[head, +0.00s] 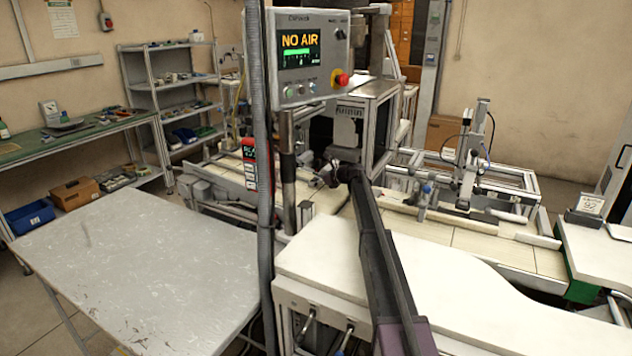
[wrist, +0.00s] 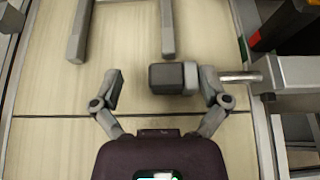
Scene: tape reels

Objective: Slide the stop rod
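The stop rod (wrist: 240,76) is a short bright metal rod in the wrist view. It runs from a grey housing at the right toward a dark block (wrist: 166,77) with a grey collar. My gripper (wrist: 160,86) is open over the pale conveyor surface. The block lies between the fingers, close to the right finger and clear of the left one. The right finger overlaps the rod near the collar; I cannot tell whether it touches. In the head view my gripper (head: 331,175) is small and dark at the far end of my arm, and the rod cannot be made out.
Two grey bars (wrist: 167,30) stand ahead of the fingers. A grey housing (wrist: 300,75) and rail bound the right side. A control panel (head: 304,55) reads "NO AIR". A grey table (head: 140,270) stands at the left, a white worktop (head: 480,310) at the front right.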

